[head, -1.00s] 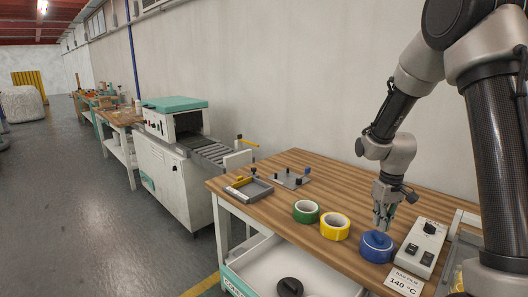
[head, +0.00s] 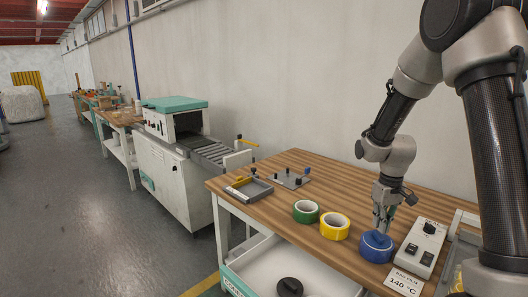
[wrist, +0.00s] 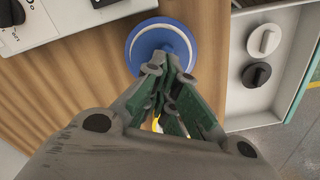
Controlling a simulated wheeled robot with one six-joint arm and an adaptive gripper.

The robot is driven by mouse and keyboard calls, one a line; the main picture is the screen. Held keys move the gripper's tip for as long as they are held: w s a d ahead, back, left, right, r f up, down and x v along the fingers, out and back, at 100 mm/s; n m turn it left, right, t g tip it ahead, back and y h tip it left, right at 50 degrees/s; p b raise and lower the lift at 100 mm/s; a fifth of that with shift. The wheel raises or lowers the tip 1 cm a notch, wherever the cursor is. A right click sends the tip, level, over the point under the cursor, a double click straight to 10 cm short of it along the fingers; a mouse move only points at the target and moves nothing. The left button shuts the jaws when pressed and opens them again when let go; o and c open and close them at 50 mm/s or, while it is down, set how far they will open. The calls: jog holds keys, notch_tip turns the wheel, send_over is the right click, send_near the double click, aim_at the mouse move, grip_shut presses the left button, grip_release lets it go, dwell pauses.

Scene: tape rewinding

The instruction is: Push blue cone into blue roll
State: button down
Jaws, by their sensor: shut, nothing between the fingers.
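The blue roll (head: 376,250) lies flat on the wooden table near its front edge, with the blue cone (head: 377,238) at its middle. In the wrist view the blue roll (wrist: 134,46) shows as a ring around the paler blue cone (wrist: 160,38). How deep the cone sits in the roll cannot be told. My gripper (head: 381,230) is shut and empty, pointing down right over the cone. In the wrist view its fingertips (wrist: 168,72) cover the near part of the roll and cone. Whether they touch the cone is hard to tell.
A yellow roll (head: 335,237) and a green roll (head: 306,217) lie to the left. A white control box (head: 420,247) stands close on the right, behind a 140 °C sign (head: 403,282). Below the table edge, a white tray (head: 327,281) holds a dark knob (head: 289,287).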

aim_at(379, 235)
jog(key=shift+f, duration=1)
dwell(0.3)
dwell(0.4)
notch_tip(379, 235, up, 8)
dwell(0.8)
jog(key=s+r+m+t, duration=0.1)
jog(key=s+r+t, duration=0.1)
jog(key=s+r, duration=0.6)
jog(key=s+r+m+t, duration=0.2)
jog(key=s+r, duration=0.6)
jog(key=s, duration=0.8)
jog(key=shift+s+d+r, duration=0.2)
jog(key=shift+s+d, duration=0.1)
